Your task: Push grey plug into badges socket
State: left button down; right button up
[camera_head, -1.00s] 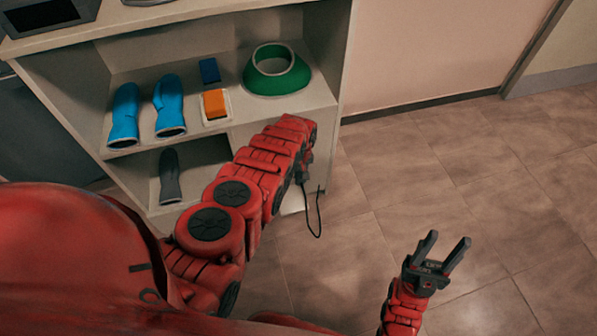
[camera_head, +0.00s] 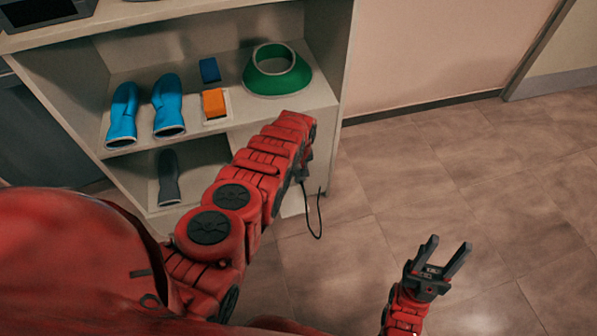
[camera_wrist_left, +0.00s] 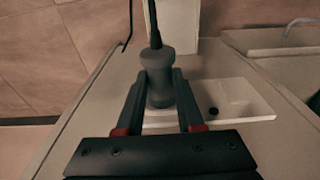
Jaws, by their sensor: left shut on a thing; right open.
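The grey plug (camera_wrist_left: 158,64) is a short dark grey cylinder with a black cable running from its far end. My left gripper (camera_wrist_left: 159,88) is shut on it, one finger on each side. A white plate (camera_wrist_left: 243,95) lies beside and under the plug, with one dark round socket hole (camera_wrist_left: 212,111) to the right of the plug. The plug is apart from that hole. No label is readable. In the head view my left forearm hides the plug and most of the gripper; the black cable (camera_head: 320,215) hangs below it. My right gripper (camera_head: 448,245) is open and empty above the floor.
A pale shelf unit (camera_head: 325,95) holds a green ring-shaped collar (camera_head: 278,86), two blue mitts (camera_head: 168,105), a blue block (camera_head: 209,70) and an orange block (camera_head: 214,103). A dark grey mitt (camera_head: 169,178) stands lower. The floor at the right is clear.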

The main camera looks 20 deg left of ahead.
pick_arm(q)
jog(key=shift+w, duration=0.1)
jog(key=shift+c, duration=2.3)
grip_release()
jog(key=shift+r+p, duration=0.4)
jog(key=shift+r, duration=0.15)
notch_tip(320, 180, up, 3)
jog(key=shift+d+f+p, duration=0.1)
jog(key=shift+p, duration=1)
notch_tip(320, 180, up, 14)
jog(key=s+p, duration=0.1)
jog(key=p, duration=0.2)
jog(key=shift+s+d+f, duration=0.25)
jog(key=shift+s+d, duration=0.1)
jog(key=shift+d, duration=0.05)
